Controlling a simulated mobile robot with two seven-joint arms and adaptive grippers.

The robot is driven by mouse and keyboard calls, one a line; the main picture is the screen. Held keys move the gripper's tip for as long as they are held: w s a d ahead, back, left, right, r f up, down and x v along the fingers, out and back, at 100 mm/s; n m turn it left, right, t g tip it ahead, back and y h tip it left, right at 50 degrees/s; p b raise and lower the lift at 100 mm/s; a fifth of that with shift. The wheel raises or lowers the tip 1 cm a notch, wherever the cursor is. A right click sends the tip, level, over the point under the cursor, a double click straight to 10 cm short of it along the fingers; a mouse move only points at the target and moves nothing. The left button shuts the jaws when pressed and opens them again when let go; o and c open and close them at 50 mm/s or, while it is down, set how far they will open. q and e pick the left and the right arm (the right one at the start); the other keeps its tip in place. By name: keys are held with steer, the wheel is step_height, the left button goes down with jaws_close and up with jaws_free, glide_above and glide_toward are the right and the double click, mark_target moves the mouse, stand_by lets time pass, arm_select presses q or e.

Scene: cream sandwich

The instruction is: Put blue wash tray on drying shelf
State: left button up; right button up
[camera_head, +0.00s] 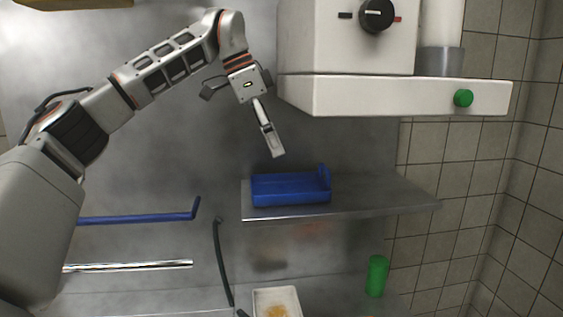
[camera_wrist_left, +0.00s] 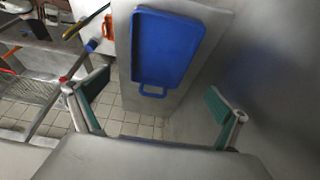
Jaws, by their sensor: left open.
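The blue wash tray (camera_head: 290,188) rests on a grey metal shelf (camera_head: 385,192) against the wall, with its handle at the right end. In the left wrist view the tray (camera_wrist_left: 165,48) lies flat on the shelf (camera_wrist_left: 212,30), its handle facing the gripper. My left gripper (camera_head: 272,142) is above the tray and apart from it. The left wrist view shows its two green-padded fingers (camera_wrist_left: 158,108) spread wide with nothing between them. My right gripper is not in view.
A white machine (camera_head: 395,95) with a black knob and green button overhangs the shelf's right part. Below are a white container (camera_head: 277,302) with yellowish contents and a green cylinder (camera_head: 377,275). A blue bar (camera_head: 140,218) is at left. The shelf's right part is bare.

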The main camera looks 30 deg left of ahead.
arm_select(q)
steer(key=shift+v, duration=1.25)
steer(key=shift+d, duration=0.1)
